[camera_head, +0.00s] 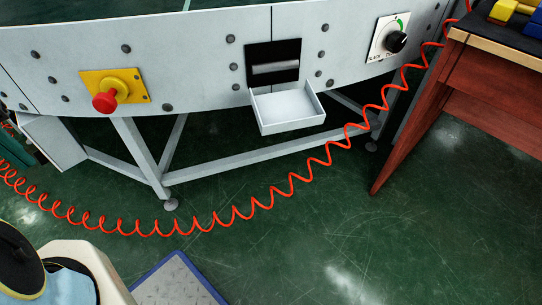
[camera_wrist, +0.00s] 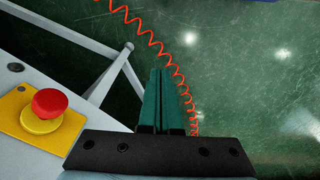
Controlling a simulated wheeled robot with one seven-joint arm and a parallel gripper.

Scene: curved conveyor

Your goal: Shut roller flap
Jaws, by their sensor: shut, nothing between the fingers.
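The roller flap (camera_head: 288,108) is a pale box-like tray on the conveyor's side in the head view. It stands open, sticking out below a dark opening (camera_head: 273,62) in which a grey roller shows. My gripper (camera_wrist: 161,72) has two teal fingers, pressed together and empty in the wrist view, over the green floor. The flap is not in the wrist view. At the far left edge of the head view, a bit of teal and black appears to be my gripper, well left of the flap.
A red stop button (camera_head: 104,101) on a yellow plate juts from the conveyor side, close to my gripper in the wrist view (camera_wrist: 49,102). A coiled red hose (camera_head: 291,184) hangs across the front below the flap. A wooden table (camera_head: 446,95) stands right. A black knob (camera_head: 396,41) is upper right.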

